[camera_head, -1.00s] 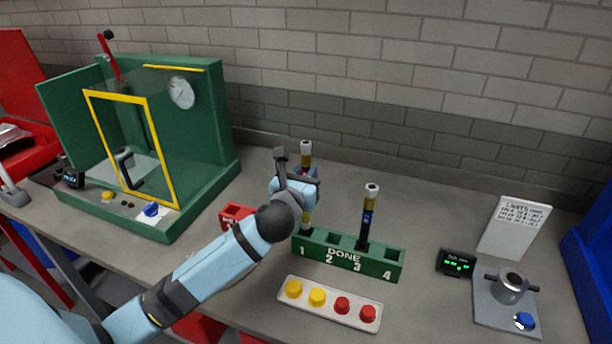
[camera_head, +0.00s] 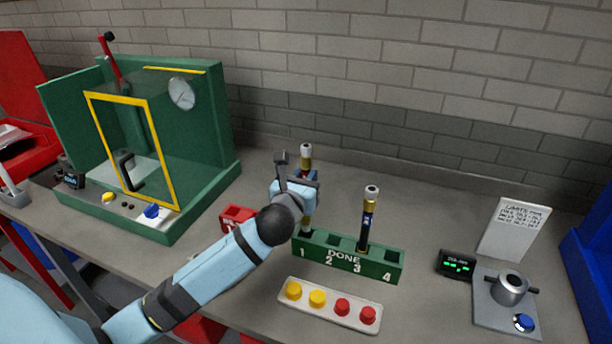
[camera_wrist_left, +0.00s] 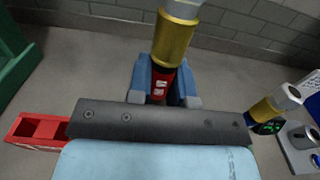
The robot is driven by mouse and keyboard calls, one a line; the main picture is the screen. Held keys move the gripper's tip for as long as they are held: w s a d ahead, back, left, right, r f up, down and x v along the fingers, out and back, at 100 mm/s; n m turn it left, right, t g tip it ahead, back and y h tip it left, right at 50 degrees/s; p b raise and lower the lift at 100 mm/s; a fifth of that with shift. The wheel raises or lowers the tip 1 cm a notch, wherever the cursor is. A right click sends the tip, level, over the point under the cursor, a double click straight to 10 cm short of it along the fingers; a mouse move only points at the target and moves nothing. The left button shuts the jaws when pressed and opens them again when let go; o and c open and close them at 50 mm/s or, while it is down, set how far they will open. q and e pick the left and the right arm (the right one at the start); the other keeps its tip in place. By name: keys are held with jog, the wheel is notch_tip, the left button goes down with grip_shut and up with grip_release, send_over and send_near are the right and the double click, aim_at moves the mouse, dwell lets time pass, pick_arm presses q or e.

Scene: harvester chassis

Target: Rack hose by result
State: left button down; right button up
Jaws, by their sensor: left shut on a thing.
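My left gripper (camera_head: 300,188) is shut on a hose (camera_head: 306,158) with gold collars and silver ends, held upright. In the left wrist view the hose (camera_wrist_left: 172,40) shows a red label between the blue fingers. Its lower end is at slot 1 of the green DONE rack (camera_head: 345,262); I cannot tell how deep it sits. A second hose (camera_head: 369,215), with a blue label on a dark body, stands in slot 3. Slots 2 and 4 look empty. A small red rack (camera_head: 235,216) is left of my gripper; its lettering is partly hidden by my arm. My right gripper is not in view.
A white tray (camera_head: 328,319) of yellow and red caps lies in front of the rack. A green cabinet (camera_head: 205,130) stands at left. At right are a display (camera_head: 456,264), a limits card (camera_head: 513,229) and a grey fixture (camera_head: 510,288).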

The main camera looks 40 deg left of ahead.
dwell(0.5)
pick_arm(q)
jog(key=shift+f+b, duration=0.5)
jog(key=shift+f, duration=0.6)
jog(key=shift+f+b, duration=1.25)
jog(key=shift+f, duration=1.3)
jog(key=c, duration=1)
grip_release()
jog(key=shift+o, duration=0.2)
jog(key=b+v, duration=0.1)
jog(key=v, duration=1.3)
